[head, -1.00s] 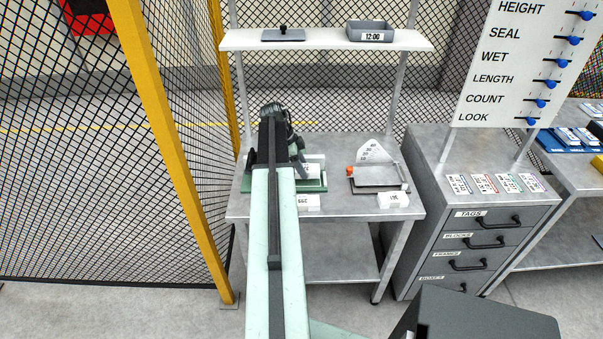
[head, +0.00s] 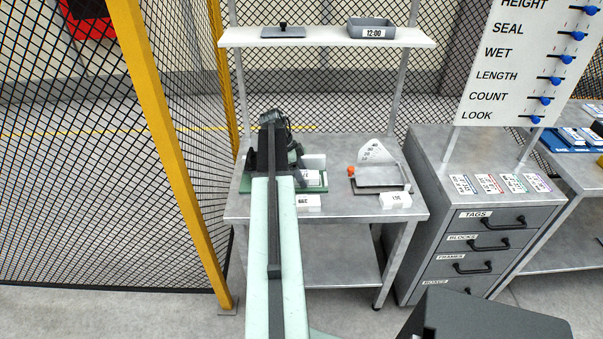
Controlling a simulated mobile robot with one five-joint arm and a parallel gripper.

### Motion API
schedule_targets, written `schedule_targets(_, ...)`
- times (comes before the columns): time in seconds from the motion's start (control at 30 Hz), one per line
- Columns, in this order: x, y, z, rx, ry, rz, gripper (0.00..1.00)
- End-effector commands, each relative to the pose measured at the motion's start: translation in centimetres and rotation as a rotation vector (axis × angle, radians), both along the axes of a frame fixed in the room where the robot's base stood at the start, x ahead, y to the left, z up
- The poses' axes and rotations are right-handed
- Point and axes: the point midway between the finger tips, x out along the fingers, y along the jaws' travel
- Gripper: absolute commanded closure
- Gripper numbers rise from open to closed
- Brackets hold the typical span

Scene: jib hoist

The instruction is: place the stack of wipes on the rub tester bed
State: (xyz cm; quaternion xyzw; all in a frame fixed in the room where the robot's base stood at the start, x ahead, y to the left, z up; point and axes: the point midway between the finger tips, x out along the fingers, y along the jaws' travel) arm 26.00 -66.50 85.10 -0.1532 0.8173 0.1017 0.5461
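My arm reaches forward over the grey bench. My dark gripper (head: 300,167) is at its far end, above or beside a device with a green base (head: 316,189) at the left of the bench, which may be the rub tester. My arm hides much of this device, including most of any bed. A small white item (head: 314,178) with dark marks shows by the gripper, and a plain white piece (head: 315,161) shows behind it. I cannot tell which is the stack of wipes, or whether the gripper holds either. The finger opening is not clear.
On the bench's right stands a device with a tray (head: 379,178), a scale plate and an orange knob (head: 352,171). White labels (head: 308,201) and (head: 396,200) sit at the front edge. A shelf (head: 325,42) is above, a drawer cabinet (head: 470,225) right, a yellow post (head: 170,150) left.

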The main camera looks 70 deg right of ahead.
Motion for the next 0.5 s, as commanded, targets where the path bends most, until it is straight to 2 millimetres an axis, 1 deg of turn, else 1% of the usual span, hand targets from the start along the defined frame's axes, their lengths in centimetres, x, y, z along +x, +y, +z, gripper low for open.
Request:
schedule_targets(0.17,0.0,0.0,0.3,0.000,0.000,0.000,0.32)
schedule_targets(0.27,0.2,0.1,1.2,0.000,0.000,0.001,0.32)
schedule_targets(0.37,0.7,0.3,2.7,0.001,0.000,0.002,0.32)
schedule_targets(0.5,1.7,0.7,5.7,0.001,0.000,0.003,0.32)
